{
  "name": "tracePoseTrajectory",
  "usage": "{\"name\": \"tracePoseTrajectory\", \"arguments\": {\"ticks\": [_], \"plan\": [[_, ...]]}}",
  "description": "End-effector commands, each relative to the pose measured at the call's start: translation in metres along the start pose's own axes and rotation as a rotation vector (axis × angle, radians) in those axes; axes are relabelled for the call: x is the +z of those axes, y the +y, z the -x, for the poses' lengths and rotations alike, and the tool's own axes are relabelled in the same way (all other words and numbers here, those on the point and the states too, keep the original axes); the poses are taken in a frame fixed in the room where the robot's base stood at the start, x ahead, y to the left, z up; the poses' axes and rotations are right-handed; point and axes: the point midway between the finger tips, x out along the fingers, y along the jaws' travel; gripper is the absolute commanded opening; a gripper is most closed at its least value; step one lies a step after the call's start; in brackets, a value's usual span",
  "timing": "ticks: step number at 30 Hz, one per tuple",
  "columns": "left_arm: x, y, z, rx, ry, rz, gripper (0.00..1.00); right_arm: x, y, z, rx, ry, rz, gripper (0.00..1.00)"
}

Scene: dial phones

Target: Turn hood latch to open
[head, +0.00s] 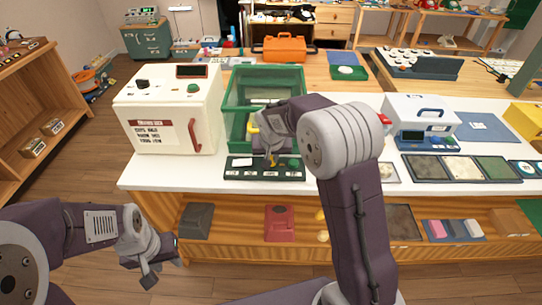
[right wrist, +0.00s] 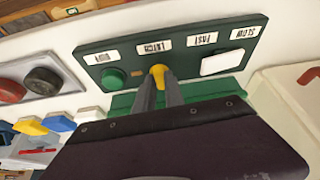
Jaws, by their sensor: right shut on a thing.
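The dark green control panel (head: 232,174) lies at the table's front edge, before a green-framed hood box (head: 236,93). In the right wrist view the panel (right wrist: 186,44) carries a yellow latch knob (right wrist: 158,71) below the label LATCH, a round green button (right wrist: 112,78) and a white rocker switch (right wrist: 220,62). My right gripper (right wrist: 160,84) is shut on the yellow knob, its fingers on either side. Its arm hides part of the hood box in the head view. My left gripper (head: 164,263) hangs low in front of the table, apart from everything, and looks open and empty.
A white machine (head: 172,115) with a red handle stands left of the hood box. The shelf below holds a red box (head: 280,222) and a dark box (head: 197,221).

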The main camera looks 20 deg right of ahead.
Motion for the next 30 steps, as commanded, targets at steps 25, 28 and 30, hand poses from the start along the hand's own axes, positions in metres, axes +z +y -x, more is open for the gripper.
{"name": "tracePoseTrajectory", "arguments": {"ticks": [25, 28, 30], "plan": [[-0.001, 0.0, 0.006, 0.0, 0.0, 0.0, 0.36, -0.002, 0.008, -0.005, -0.278, 0.002, 0.662, 0.0], [0.0, 0.0, 0.002, 0.0, 0.0, 0.0, 0.36, -0.003, 0.009, -0.004, -0.304, 0.002, 0.728, 0.0], [0.0, 0.0, 0.0, 0.0, 0.0, 0.0, 0.36, -0.004, 0.009, -0.003, -0.32, 0.003, 0.769, 0.0]]}}
